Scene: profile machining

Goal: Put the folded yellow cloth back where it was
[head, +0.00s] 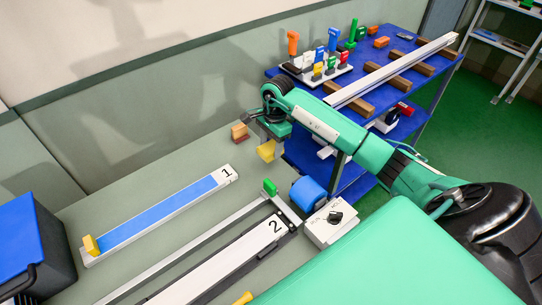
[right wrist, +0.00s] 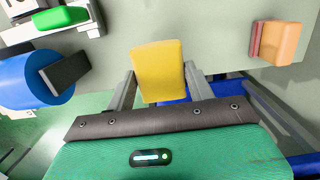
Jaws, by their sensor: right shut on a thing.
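The folded yellow cloth (head: 266,151) is a small yellow block-like pad. My right gripper (head: 271,136) is shut on it and holds it near the right end of the grey-green bench, beside the blue cart. In the right wrist view the cloth (right wrist: 159,68) sits between the two grey fingers of my right gripper (right wrist: 161,88). Whether it touches the surface below is hard to tell. My left gripper is not in view.
An orange-brown block (head: 239,131) stands near the wall; it also shows in the right wrist view (right wrist: 279,42). A green block (head: 270,187), blue cylinder (head: 307,192) and control box (head: 330,222) stand nearby. Strip 1 (head: 160,213) lies left. The blue cart (head: 378,75) is loaded.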

